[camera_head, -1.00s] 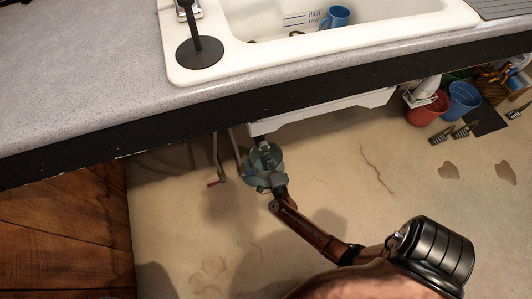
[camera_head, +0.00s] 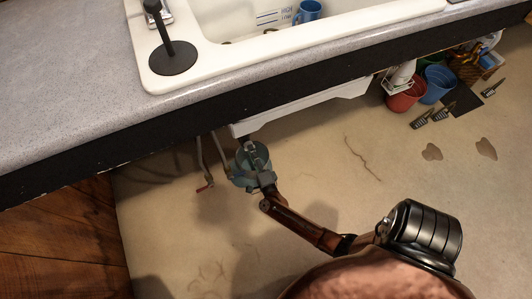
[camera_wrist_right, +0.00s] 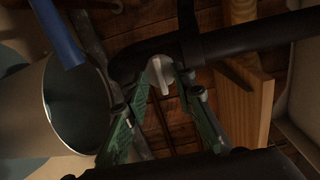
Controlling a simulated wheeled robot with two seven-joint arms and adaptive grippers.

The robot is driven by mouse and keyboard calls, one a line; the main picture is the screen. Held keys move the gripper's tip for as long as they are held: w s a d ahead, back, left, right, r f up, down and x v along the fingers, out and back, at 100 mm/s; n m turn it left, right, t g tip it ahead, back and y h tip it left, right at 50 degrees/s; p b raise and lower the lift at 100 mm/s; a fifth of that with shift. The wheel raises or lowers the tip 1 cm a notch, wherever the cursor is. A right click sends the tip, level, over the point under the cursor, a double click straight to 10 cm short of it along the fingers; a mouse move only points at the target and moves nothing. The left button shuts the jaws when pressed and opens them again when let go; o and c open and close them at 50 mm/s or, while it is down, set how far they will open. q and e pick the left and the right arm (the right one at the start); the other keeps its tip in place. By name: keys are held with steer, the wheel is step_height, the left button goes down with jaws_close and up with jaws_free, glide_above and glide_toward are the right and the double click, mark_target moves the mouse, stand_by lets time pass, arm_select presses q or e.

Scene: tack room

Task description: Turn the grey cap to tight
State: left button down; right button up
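The grey cap (camera_wrist_right: 160,75) is a small pale piece at the black drain pipe (camera_wrist_right: 230,40) in the right wrist view. My right gripper (camera_wrist_right: 163,80) has green-padded fingers, with one fingertip on each side of the cap. The fingertips look closed against it. In the head view my right gripper (camera_head: 256,168) is under the front of the sink, above a teal bucket (camera_head: 240,177). The cap cannot be made out there, and its turn marking does not show. My left gripper is in neither view.
The white sink (camera_head: 230,58) and grey counter (camera_head: 70,80) overhang the work spot. Thin pipes (camera_head: 203,165) hang left of the bucket. A blue tube (camera_wrist_right: 58,32) is near the gripper. Red (camera_head: 405,97) and blue (camera_head: 438,83) pots stand at right. The floor between is mostly open.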

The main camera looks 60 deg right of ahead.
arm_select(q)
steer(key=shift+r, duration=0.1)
